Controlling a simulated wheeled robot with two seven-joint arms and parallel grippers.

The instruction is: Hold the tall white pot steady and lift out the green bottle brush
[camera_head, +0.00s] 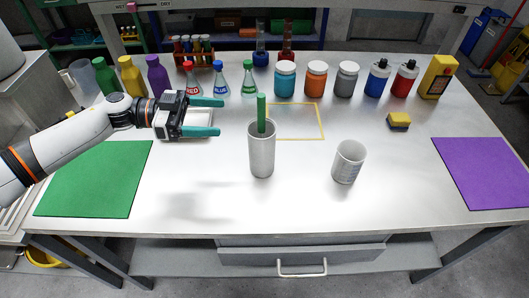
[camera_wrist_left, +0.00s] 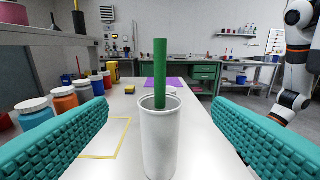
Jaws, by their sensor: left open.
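The tall white pot (camera_head: 261,155) stands upright near the middle of the table. The green bottle brush (camera_head: 261,112) stands in it, with only its green upper part showing above the rim; its lower end is hidden inside. My left gripper (camera_head: 214,116) is open and empty, to the left of the pot and apart from it. In the left wrist view the pot (camera_wrist_left: 158,140) and the brush (camera_wrist_left: 160,75) are ahead, between the two teal fingers. My right gripper is not in view; part of my right arm shows at the right of the left wrist view.
A white beaker (camera_head: 349,162) stands to the right of the pot. A yellow outlined rectangle (camera_head: 322,122) lies behind it. Several jars, bottles and flasks line the back. A green mat (camera_head: 97,178) lies left, a purple mat (camera_head: 483,172) right. The front middle is clear.

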